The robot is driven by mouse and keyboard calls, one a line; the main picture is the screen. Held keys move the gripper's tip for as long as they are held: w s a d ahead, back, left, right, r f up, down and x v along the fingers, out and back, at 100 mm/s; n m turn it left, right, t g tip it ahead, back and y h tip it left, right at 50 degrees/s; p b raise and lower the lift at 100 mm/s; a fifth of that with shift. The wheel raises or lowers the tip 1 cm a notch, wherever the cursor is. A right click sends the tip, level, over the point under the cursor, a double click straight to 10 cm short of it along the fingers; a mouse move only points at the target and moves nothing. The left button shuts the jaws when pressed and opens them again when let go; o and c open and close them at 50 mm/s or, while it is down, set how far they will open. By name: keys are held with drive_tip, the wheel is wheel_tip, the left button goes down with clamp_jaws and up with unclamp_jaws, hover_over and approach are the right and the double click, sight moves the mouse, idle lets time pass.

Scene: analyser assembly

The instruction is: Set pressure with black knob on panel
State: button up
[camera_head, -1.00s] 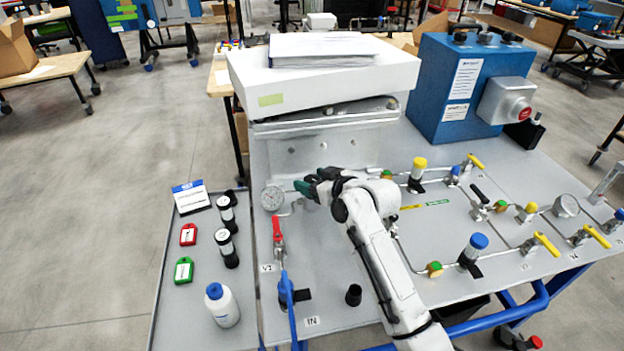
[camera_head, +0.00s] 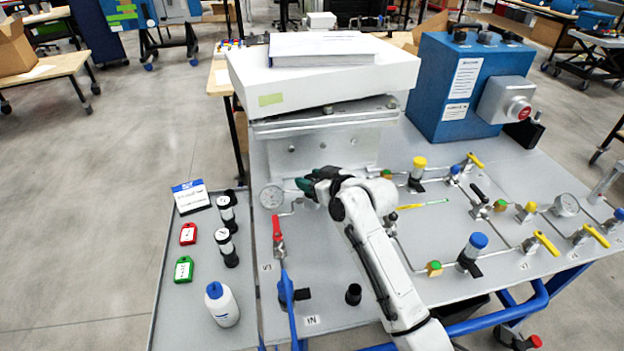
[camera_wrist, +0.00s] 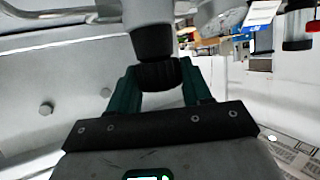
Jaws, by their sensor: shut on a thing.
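The black knob (camera_wrist: 158,74) shows in the wrist view, a ribbed dark ring below a grey cylindrical regulator body (camera_wrist: 150,30). My gripper (camera_wrist: 158,84) has green fingers on either side of the knob, shut on it. In the head view my gripper (camera_head: 308,186) is at the panel (camera_head: 420,262), just right of the round pressure gauge (camera_head: 271,197); my own arm and fingers hide the knob there. The gauge reading is too small to make out.
A red-handled valve (camera_head: 277,228) stands below the gauge. A white box with papers (camera_head: 320,75) overhangs the panel's back. A side tray (camera_head: 180,325) holds a bottle (camera_head: 221,304) and tags. Several yellow-handled valves and a blue box (camera_head: 460,85) are at right.

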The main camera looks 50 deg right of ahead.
drive_tip(key=shift+a+r+m+h+p, duration=0.1)
drive_tip(key=shift+r+m+h+p, duration=0.05)
drive_tip(key=shift+m+h+p, duration=0.6)
drive_tip(key=shift+m+g+h+p, duration=0.45)
drive_tip(key=shift+m+h, duration=0.3)
drive_tip(key=shift+h, duration=0.2)
drive_tip(key=o, duration=1)
drive_tip(key=shift+c, duration=0.2)
drive_tip(key=v, duration=1)
drive_tip(key=shift+s, duration=0.4)
drive_tip(key=shift+a, duration=0.1)
